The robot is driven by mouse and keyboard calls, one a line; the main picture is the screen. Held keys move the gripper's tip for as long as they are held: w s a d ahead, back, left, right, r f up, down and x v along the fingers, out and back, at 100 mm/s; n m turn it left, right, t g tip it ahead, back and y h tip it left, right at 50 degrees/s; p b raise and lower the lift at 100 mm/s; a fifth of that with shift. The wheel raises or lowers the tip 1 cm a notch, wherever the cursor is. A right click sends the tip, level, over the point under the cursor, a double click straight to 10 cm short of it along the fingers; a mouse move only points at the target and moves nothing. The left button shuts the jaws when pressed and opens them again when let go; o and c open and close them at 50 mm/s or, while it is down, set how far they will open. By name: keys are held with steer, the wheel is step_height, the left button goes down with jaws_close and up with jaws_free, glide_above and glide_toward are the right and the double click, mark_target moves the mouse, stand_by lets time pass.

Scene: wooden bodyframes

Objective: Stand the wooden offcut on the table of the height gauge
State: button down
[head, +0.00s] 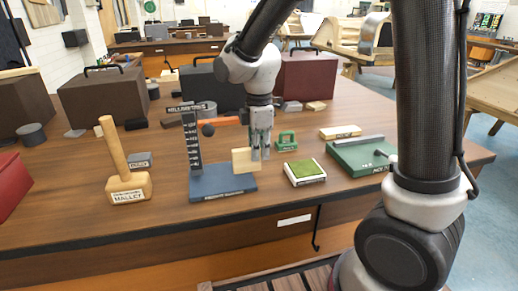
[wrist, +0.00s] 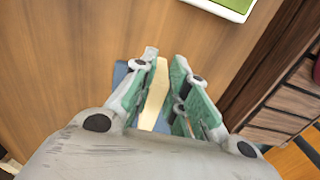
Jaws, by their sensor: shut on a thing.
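The wooden offcut (head: 241,161) is a pale, flat block held upright at the right end of the height gauge's blue table (head: 215,184). The gauge's dark marked post (head: 192,143) rises at the table's left back. My gripper (head: 259,155) points down and is shut on the offcut's right side. In the wrist view the offcut (wrist: 155,92) shows as a pale strip between the fingers (wrist: 163,75), with part of the blue table (wrist: 121,72) beside it. The offcut's lower edge looks at or just above the table; I cannot tell if it touches.
A mallet (head: 128,186) stands left of the gauge. A green-topped block (head: 305,172) and a green plate with a bar (head: 362,157) lie to the right. A small green item (head: 286,139) and an orange handle (head: 222,121) lie behind. Toolboxes (head: 103,100) line the back.

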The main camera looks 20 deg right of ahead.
steer(key=c, duration=1.3)
jaws_free()
steer(key=shift+c, duration=0.2)
step_height(320, 180, up, 12)
